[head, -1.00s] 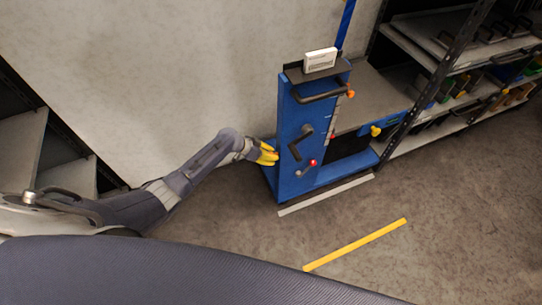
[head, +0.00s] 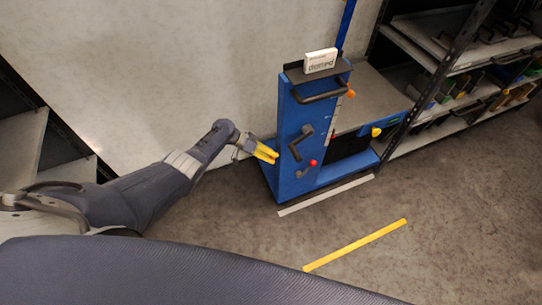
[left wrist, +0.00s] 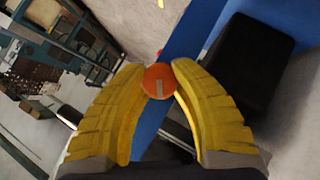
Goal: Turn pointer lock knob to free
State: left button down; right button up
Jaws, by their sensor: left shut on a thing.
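A round orange-red knob (left wrist: 158,76) with a pale bar mark sits between the tips of my left gripper's yellow fingers in the left wrist view. The bar mark runs nearly up and down in that picture. In the head view my left gripper (head: 266,153) is at the left side of the blue machine (head: 291,120), and I cannot make out the knob there. The gripper is shut on the knob. My right gripper is in neither view.
The machine's front carries a grey crank (head: 300,141) and a lower lever with a red ball (head: 313,162). An orange knob (head: 351,93) and a yellow knob (head: 376,132) are on its right. A white box (head: 320,61) stands on top. Floor in front is clear.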

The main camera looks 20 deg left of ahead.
pick_arm(q)
jog(key=shift+w+r, duration=0.1)
dwell(0.4)
jog(key=c, duration=0.9)
grip_release()
jog(key=shift+c, duration=0.2)
jog(key=shift+a, duration=0.1)
jog(key=v, duration=1.1)
jog(key=shift+a, duration=0.4)
jog(key=shift+r, duration=0.1)
